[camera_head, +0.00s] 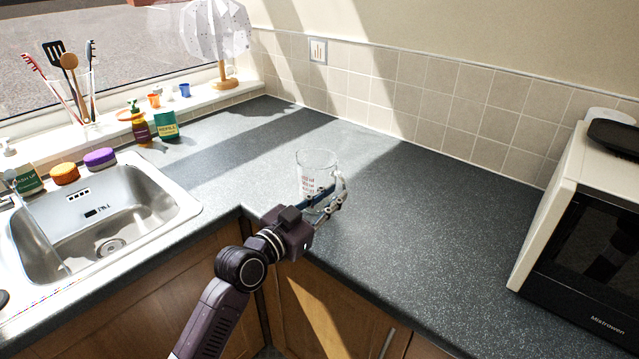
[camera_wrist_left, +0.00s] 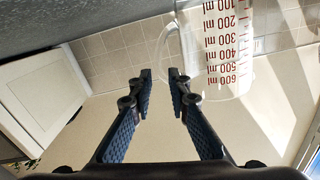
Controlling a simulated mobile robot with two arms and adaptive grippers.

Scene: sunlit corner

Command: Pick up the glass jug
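The clear glass jug (camera_head: 314,164) with red measuring marks stands upright on the dark worktop (camera_head: 420,235), near the inner corner edge. Its handle is on the right side in the head view. My left gripper (camera_head: 334,196) is in front of the jug at handle height, and its fingers overlap the lower jug and handle in the picture. In the left wrist view the jug (camera_wrist_left: 232,45) appears upside down at the upper right. There the left gripper (camera_wrist_left: 160,76) is open, with an empty gap between the fingertips, and the handle lies just beyond them. My right gripper is not in view.
A steel sink (camera_head: 110,215) is at the left, with bottles and sponges behind it. A utensil holder (camera_head: 78,105) and lamp (camera_head: 215,35) stand on the sill. A microwave (camera_head: 590,240) is at the right. The worktop around the jug is clear.

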